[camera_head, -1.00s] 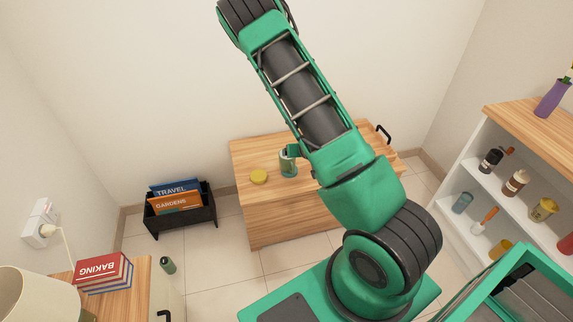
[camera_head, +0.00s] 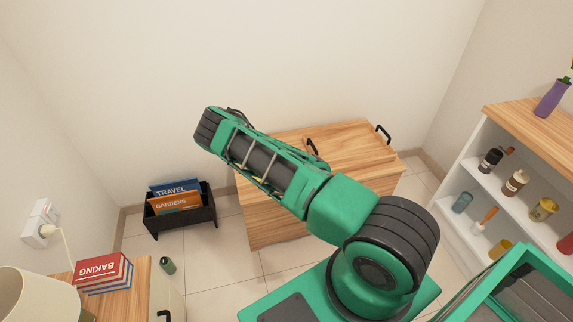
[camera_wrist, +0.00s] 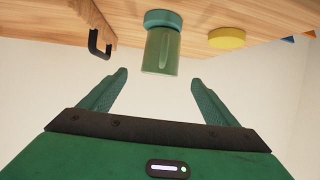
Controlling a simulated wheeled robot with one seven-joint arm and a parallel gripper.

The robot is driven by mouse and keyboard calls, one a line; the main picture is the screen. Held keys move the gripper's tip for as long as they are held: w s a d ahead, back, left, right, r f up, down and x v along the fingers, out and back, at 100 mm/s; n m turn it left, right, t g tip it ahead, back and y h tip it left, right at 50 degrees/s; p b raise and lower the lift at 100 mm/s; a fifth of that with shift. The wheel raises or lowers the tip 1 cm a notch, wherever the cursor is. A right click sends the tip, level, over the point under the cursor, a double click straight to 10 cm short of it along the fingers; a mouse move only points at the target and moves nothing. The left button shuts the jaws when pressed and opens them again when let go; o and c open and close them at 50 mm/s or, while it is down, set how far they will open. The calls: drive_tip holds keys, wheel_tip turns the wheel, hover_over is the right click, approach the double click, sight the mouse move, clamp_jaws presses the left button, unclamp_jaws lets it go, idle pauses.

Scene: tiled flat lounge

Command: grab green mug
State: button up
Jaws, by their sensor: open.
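The green mug (camera_wrist: 161,51) shows in the wrist view, where the scene appears upside down. It stands at the wooden top (camera_wrist: 218,16), with a teal round part (camera_wrist: 166,18) between its body and the wood. I cannot tell whether that part is its base or a separate piece. A vertical ridge on its near side looks like the handle. My gripper (camera_wrist: 158,78) is open and empty. The mug is ahead of the fingertips, in line with the gap between them, not held. In the head view my arm hides the mug and gripper.
A yellow disc (camera_wrist: 227,38) lies to the right of the mug in the wrist view. A black tray handle (camera_wrist: 99,44) is to its left. The wooden cabinet (camera_head: 262,232) stands by the wall. A book rack (camera_head: 180,220) is left, a shelf unit (camera_head: 500,178) right.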

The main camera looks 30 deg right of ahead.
drive_tip(key=shift+x, duration=4.6)
drive_tip(key=shift+a, duration=0.1)
drive_tip(key=c, duration=1.4)
